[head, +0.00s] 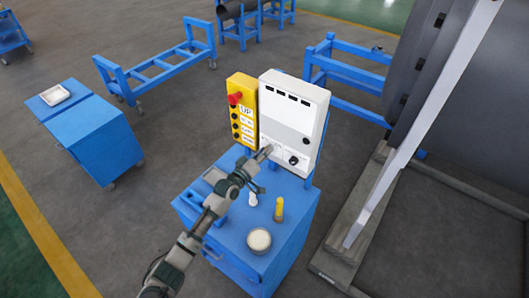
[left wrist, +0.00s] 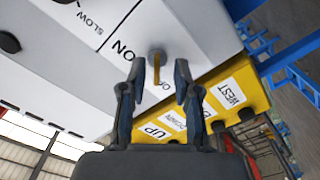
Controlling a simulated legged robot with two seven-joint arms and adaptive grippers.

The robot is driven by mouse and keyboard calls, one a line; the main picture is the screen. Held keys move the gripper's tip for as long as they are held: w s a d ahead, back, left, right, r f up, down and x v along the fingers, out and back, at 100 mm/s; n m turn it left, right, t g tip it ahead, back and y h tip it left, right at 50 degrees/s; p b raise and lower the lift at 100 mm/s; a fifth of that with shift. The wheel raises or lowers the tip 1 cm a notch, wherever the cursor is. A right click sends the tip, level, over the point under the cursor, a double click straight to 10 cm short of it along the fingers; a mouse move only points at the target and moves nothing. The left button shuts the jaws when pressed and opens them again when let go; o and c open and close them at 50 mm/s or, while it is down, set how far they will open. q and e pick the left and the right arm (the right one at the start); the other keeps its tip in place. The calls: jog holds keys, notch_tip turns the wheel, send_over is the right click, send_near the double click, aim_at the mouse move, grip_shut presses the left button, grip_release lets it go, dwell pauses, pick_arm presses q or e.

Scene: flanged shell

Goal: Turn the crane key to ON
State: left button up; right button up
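The white control box (head: 292,118) stands upright on the blue cart. In the left wrist view its white panel (left wrist: 125,75) carries an ON label and a partly hidden second label. The crane key (left wrist: 157,66), a small grey shaft with a brownish-yellow part, sits in the panel between these labels. My left gripper (head: 266,154) is at the lower left of the box front. In the left wrist view its two fingers (left wrist: 160,76) are apart, one on each side of the key, with gaps visible. Contact cannot be told. My arm hides the key in the head view.
A yellow pendant (head: 242,112) with a red button stands beside the box. A black knob (head: 293,160) is on the box's lower right. The blue cart (head: 285,240) holds a yellow bottle (head: 279,209) and a round tin (head: 259,240). A grey shell (head: 470,110) stands at right.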

pick_arm(q)
jog(key=shift+d, duration=0.15)
grip_shut()
jog(key=shift+m, duration=0.3)
jog(key=m, duration=1.7)
jog(key=shift+d+f+b, duration=0.1)
jog(key=shift+d+b, duration=0.05)
jog(key=shift+b, duration=0.25)
jog(key=shift+s, duration=0.1)
